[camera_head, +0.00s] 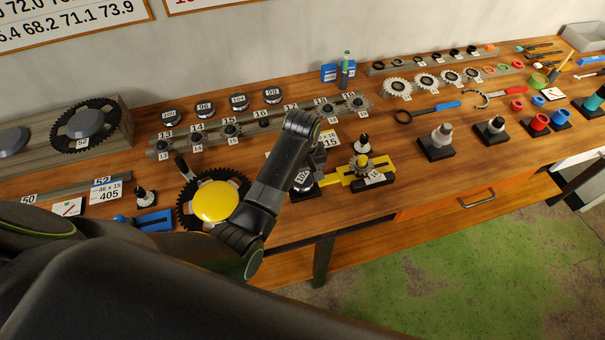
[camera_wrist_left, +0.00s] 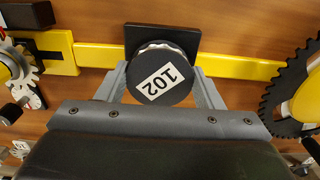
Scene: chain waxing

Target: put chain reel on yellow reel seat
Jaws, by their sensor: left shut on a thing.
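A dark round chain reel (camera_wrist_left: 160,82) with a white 102 label sits between the fingers of my left gripper (camera_wrist_left: 160,70), which is shut on it. The reel also shows in the head view (camera_head: 302,180), partly behind my left arm. A black square plate (camera_wrist_left: 185,38) on the yellow bar (camera_wrist_left: 235,66) lies directly beneath the reel, and this looks like the yellow reel seat. I cannot tell whether the reel touches the plate. In the head view the yellow bar (camera_head: 331,179) runs right to a fixture with a small cog. My left fingertips are mostly hidden there.
A yellow disc (camera_head: 212,201) inside a black toothed ring stands left of the reel. Several other numbered reels (camera_head: 240,101) stand at the back, behind a rail of small cogs (camera_head: 265,124). Tools and black-based stands (camera_head: 436,148) fill the right side.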

